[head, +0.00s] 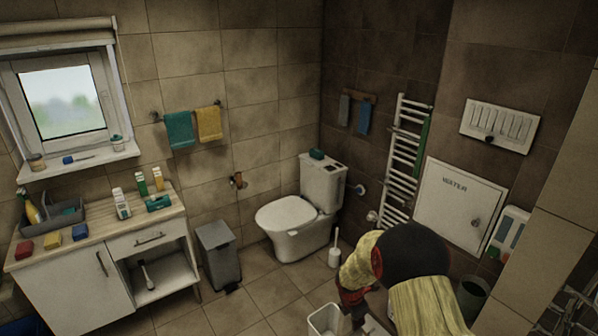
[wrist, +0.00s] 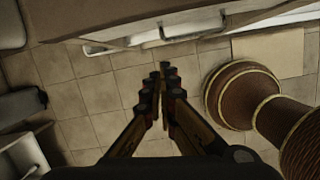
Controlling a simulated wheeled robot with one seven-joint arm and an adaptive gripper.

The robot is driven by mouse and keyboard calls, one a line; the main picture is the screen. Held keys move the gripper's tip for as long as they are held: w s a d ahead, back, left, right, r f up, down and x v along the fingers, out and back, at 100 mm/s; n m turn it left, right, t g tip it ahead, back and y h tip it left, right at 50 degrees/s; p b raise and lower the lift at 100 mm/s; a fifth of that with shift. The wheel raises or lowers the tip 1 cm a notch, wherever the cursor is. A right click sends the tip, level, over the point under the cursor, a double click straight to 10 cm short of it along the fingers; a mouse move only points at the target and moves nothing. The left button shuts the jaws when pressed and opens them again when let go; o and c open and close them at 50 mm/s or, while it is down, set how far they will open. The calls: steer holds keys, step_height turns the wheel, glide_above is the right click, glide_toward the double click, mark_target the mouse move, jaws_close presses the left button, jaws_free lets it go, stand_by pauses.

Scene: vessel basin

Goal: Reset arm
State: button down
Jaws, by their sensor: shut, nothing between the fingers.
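My gripper (wrist: 165,75) shows in the wrist view with its two dark fingers together at the tips. Nothing is held between them. Tiled floor (wrist: 95,95) lies below and around the fingers. In the head view my bent arm, with yellowish covers and a black joint, fills the lower right. Its lower end hangs beside a white open bin (head: 323,318); the fingertips are not clear there.
A toilet (head: 290,222), toilet brush (head: 335,255) and grey pedal bin (head: 217,255) stand along the back. A towel radiator (head: 402,165) and white wall cabinet (head: 452,205) are behind my arm. A vanity counter (head: 100,233) is at left. Floor between is clear.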

steer(key=s+r+m+g, duration=0.2)
steer(key=s+m, duration=0.6)
steer(key=s, duration=0.1)
steer(key=s+a+r+m+t+y+b, duration=0.1)
steer(key=s+r+m+t+b, duration=0.2)
steer(key=s+r+m, duration=0.4)
steer(key=s+a+r+m+t+y+b, duration=0.1)
steer(key=s+r+m+t+b, duration=0.2)
steer(key=s+r, duration=1.4)
step_height(320, 180, up, 6)
steer(key=m+b, duration=0.1)
steer(key=m, duration=0.3)
steer(key=shift+a+r+m, duration=0.15)
steer(key=shift+r+m, duration=0.1)
steer(key=shift+m, duration=0.15)
